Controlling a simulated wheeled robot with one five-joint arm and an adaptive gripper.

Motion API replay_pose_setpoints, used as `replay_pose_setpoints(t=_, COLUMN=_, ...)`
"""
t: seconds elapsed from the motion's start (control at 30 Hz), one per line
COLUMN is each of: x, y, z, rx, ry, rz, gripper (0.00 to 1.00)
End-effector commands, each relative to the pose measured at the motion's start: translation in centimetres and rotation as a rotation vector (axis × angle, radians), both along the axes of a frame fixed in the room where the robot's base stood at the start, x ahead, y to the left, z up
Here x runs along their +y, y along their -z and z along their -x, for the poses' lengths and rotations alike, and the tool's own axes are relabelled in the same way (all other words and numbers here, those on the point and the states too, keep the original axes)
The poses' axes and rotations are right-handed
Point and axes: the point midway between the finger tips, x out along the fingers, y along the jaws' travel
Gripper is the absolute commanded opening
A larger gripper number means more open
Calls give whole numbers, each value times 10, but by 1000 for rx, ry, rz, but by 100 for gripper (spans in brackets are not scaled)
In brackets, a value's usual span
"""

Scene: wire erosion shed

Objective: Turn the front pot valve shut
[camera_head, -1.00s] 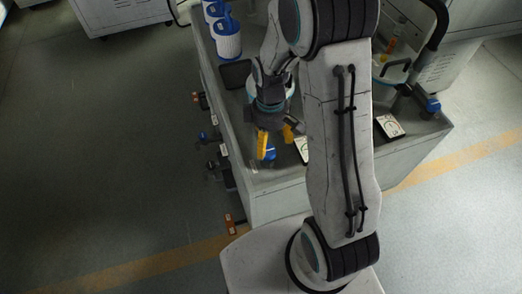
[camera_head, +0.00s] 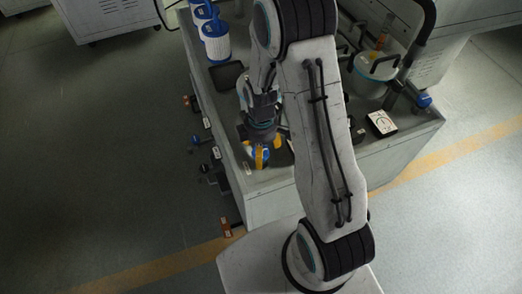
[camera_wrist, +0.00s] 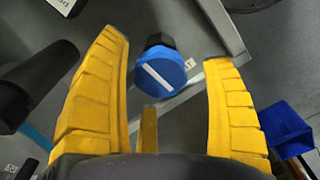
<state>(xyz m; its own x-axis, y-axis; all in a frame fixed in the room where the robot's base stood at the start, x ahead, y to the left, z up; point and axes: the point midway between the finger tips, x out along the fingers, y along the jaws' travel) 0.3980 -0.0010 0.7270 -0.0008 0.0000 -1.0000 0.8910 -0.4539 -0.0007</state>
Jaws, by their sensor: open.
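A round blue valve knob (camera_wrist: 160,74) with a white bar across its face shows in the wrist view. The bar lies diagonally, from upper left to lower right. The knob sits on a dark stem and body. My gripper (camera_wrist: 165,52) is open, with one yellow finger on each side of the knob and a gap on both sides. In the head view my gripper (camera_head: 259,158) is low over the bench's near left corner, and the blue knob (camera_head: 265,153) shows only partly between its fingers. A second blue knob (camera_head: 423,100) stands at the right, by a lidded pot (camera_head: 377,70).
The grey bench (camera_head: 270,206) carries blue-and-white filter canisters (camera_head: 216,45), a black tray (camera_head: 226,75) and a white dial plate (camera_head: 381,123). Small fittings stick out along its left side. A blue bin (camera_wrist: 285,128) shows at lower right in the wrist view. Open floor lies left.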

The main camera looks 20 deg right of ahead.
Motion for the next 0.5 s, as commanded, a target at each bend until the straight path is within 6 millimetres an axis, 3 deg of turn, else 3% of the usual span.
replay_pose_setpoints(t=0.5, x=0, y=9, z=0, rx=0, ry=1, rz=0, gripper=74)
